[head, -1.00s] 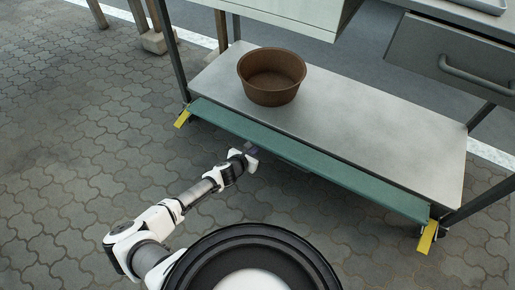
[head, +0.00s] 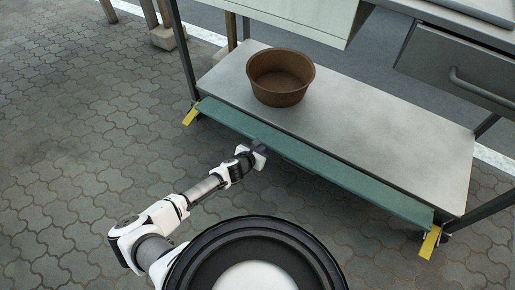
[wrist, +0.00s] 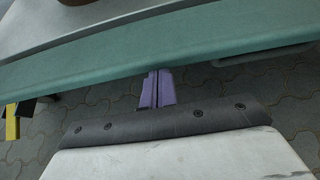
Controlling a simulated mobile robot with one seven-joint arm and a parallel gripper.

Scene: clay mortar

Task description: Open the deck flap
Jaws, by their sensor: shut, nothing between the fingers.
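The green deck flap (head: 345,174) runs along the front edge of the grey lower deck (head: 395,135) of a metal cart. It looks like a long, narrow strip. In the wrist view the flap (wrist: 215,32) crosses above my fingers. A thin grey bar (wrist: 262,54), perhaps a handle, shows under the flap to the right of my fingers. My gripper (head: 262,147) is at the flap's front edge, left of its middle. In the wrist view my purple gripper fingers (wrist: 158,84) are together and empty, with tips close to the flap's lower edge. Contact cannot be told.
A brown round pot (head: 280,77) stands on the deck behind the flap. Yellow brackets sit at the left (head: 190,116) and right (head: 429,242) front feet. A grey drawer (head: 460,70) overhangs at the upper right. The paved floor in front is clear.

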